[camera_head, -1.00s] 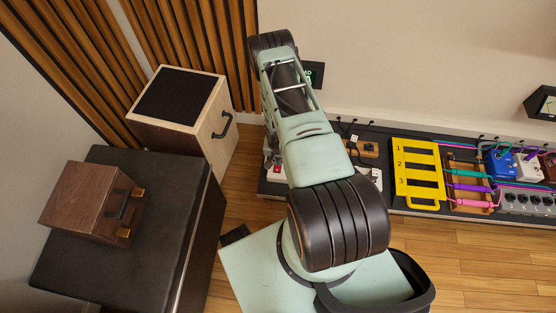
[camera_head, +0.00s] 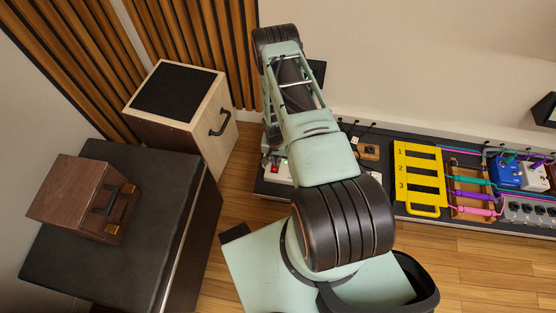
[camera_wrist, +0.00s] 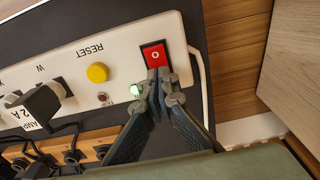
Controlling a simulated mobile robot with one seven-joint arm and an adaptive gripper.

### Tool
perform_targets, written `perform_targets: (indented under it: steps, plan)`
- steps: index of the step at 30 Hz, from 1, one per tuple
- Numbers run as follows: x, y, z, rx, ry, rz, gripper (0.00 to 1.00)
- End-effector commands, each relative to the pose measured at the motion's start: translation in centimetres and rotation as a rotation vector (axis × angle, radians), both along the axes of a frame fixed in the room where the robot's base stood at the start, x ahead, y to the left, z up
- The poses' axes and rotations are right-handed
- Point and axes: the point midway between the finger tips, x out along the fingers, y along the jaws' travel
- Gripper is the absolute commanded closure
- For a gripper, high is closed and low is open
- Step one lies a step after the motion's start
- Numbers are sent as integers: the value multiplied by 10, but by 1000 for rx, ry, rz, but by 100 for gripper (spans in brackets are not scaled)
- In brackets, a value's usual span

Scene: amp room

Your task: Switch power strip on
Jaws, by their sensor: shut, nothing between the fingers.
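The white power strip (camera_wrist: 118,62) lies on a dark board in the wrist view. Its red rocker switch (camera_wrist: 154,55), marked with an O, sits near one end. A yellow reset button (camera_wrist: 97,72) is beside it, and a small indicator (camera_wrist: 134,90) glows green. My gripper (camera_wrist: 160,80) is shut and empty, its fingertips at the lower edge of the red switch, covering part of it. I cannot tell if they press it. In the head view, part of the power strip (camera_head: 283,175) shows beside my arm, which hides much of the gripper.
A black plug (camera_wrist: 42,104) sits in the strip. A yellow numbered frame (camera_head: 418,206) and several pedals (camera_head: 507,173) stand on the board to the right. A wooden box (camera_head: 208,120) and a dark cabinet with a brown case (camera_head: 75,192) stand left. Wooden floor is open front right.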

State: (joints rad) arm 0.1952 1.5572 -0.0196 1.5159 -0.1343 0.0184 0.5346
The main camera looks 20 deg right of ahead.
Motion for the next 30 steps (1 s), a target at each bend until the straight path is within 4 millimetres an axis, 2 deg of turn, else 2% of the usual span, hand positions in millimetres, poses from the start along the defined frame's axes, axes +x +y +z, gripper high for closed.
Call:
perform_targets:
  steps: [15, 24, 26, 30]
  plan:
    - [-13, 9, 5, 0, 2, 0, 100]
    - [-13, 9, 5, 1, 1, 0, 100]
    - [-12, 9, 8, 0, 0, 0, 100]
    - [-4, 8, 26, 0, -2, 1, 100]
